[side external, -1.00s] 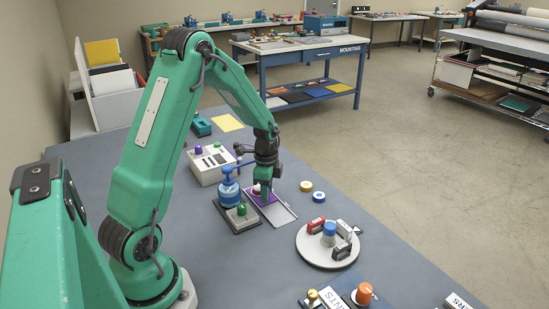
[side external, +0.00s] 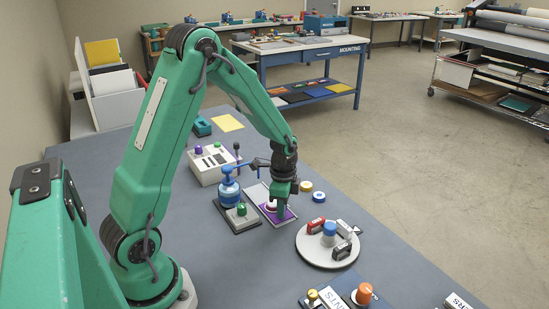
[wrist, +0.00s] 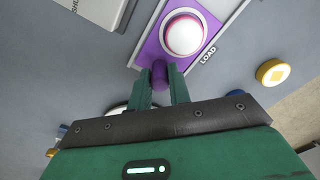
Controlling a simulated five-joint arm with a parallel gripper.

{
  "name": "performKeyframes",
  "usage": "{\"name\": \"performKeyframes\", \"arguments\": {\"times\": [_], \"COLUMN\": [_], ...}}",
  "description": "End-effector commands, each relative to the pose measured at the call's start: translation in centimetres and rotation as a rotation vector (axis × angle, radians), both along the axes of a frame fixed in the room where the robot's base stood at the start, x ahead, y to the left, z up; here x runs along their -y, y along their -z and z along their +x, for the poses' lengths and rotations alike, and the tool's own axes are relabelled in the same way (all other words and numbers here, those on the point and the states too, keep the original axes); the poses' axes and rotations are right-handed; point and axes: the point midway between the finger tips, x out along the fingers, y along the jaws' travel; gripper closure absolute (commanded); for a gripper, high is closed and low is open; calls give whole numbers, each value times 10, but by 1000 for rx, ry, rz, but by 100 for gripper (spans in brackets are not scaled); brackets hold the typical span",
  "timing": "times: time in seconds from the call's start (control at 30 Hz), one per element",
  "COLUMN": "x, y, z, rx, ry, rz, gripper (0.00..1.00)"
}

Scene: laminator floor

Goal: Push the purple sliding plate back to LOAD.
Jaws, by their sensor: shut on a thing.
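The purple sliding plate (side external: 289,215) sits at the near right end of its pale grey track (side external: 254,191). In the wrist view the plate (wrist: 149,49) carries a round white piece (wrist: 185,36) and has a short purple peg (wrist: 159,74) on its near edge. My gripper (side external: 282,212) is low over the plate's near end. In the wrist view my gripper (wrist: 160,88) is shut on the purple peg, with one green finger on each side. My gripper partly hides the plate in the side view.
A blue press (side external: 229,190) with a green-knobbed base (side external: 241,214) stands left of the track. A white turntable (side external: 312,252) with clips stands close to the near right. Yellow (side external: 305,186) and blue (side external: 319,196) rolls lie right of the track. A white control box (side external: 210,165) stands behind.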

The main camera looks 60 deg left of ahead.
Motion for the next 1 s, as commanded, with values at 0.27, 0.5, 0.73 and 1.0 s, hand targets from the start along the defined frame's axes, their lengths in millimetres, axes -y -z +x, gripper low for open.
{"name": "performKeyframes", "arguments": {"times": [0.27, 0.5, 0.73, 1.0], "x": [10, 10, 8, 8], "y": [-1, -1, 0, -7], "z": [1, 0, 0, 1], "rx": [4, 1, 1, 4], "ry": [4, 4, 1, 0], "rz": [1, 0, 0, 1], "gripper": [100, 61, 59, 59]}}
